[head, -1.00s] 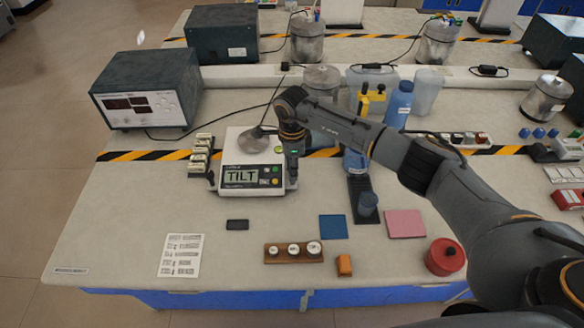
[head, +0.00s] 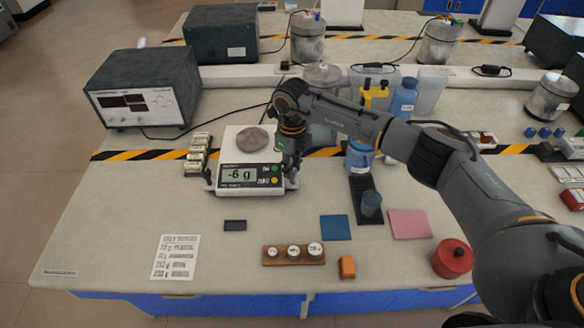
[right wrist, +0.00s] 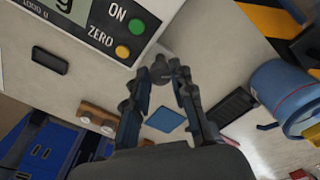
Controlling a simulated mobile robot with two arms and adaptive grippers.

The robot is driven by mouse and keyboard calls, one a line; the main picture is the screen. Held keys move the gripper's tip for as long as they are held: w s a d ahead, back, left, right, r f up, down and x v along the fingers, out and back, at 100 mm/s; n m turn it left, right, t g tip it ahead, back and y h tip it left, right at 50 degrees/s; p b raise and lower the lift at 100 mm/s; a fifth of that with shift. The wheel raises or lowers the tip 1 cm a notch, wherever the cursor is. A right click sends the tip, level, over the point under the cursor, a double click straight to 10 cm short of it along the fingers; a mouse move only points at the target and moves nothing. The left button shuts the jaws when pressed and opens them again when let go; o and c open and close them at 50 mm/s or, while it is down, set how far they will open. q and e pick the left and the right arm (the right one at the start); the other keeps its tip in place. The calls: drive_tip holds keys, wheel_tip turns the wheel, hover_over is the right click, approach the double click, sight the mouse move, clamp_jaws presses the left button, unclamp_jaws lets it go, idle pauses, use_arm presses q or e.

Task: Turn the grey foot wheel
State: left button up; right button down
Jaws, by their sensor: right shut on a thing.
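The grey foot wheel (right wrist: 160,66) is at the scale's front right corner, near the ZERO button in the right wrist view. My right gripper (head: 291,169) is at that corner; in the right wrist view its fingertips (right wrist: 160,80) are shut on the wheel, one on each side. The fingers partly hide the wheel in the head view. My left gripper is not in view.
Several small cells (head: 197,153) stand left of the scale. A wooden block with weights (head: 293,262), a blue pad (head: 335,227) and a black slab (head: 235,225) lie in front.

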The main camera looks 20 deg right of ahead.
drive_tip(key=shift+m, duration=1)
drive_tip(key=c, duration=1.1)
unclamp_jaws()
wheel_tip(320, 180, up, 12)
drive_tip(key=shift+r, duration=0.1)
